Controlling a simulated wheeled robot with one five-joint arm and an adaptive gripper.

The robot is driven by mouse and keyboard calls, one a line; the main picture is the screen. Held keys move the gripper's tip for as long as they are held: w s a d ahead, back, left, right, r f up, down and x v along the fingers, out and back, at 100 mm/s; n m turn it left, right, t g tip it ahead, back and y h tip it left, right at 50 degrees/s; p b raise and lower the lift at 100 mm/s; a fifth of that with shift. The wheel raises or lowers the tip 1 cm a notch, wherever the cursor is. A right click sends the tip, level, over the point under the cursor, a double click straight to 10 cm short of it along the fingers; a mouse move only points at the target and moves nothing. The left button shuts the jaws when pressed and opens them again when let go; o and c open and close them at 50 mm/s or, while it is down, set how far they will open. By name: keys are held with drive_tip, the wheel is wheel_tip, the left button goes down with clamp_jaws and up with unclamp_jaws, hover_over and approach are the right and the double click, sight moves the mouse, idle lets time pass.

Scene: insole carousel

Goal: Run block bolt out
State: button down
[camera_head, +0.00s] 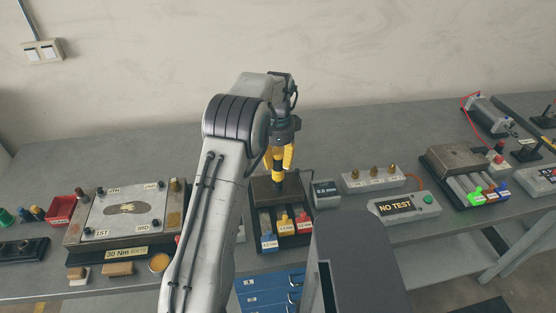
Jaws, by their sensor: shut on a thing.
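My gripper (279,173) points down over a brown block (262,190) near the middle of the bench. Its yellow fingers are shut on the block bolt (279,185), a dark upright piece at the top of the block. The fingers hide most of the bolt, and I cannot tell how deep it sits. In front of the block are blue (268,240), yellow (285,225) and red (303,219) tagged slides with small labels.
A small grey gauge (326,194) stands close to the right of the block. Further right are a NO TEST box (404,205) and a second brown block unit (458,165). A plate fixture (126,209) with corner bolts and a red bin (60,210) are at left.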

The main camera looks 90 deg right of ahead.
sight(278, 150)
drive_tip(key=shift+f+b, duration=0.3)
drive_tip(key=shift+f, duration=0.25)
idle(0.9)
drive_tip(key=shift+a+r+p, duration=0.1)
drive_tip(key=shift+r+p, duration=0.3)
drive_tip(key=shift+p, duration=0.05)
idle(0.8)
drive_tip(key=shift+r+p, duration=1.85)
drive_tip(key=shift+r, duration=0.95)
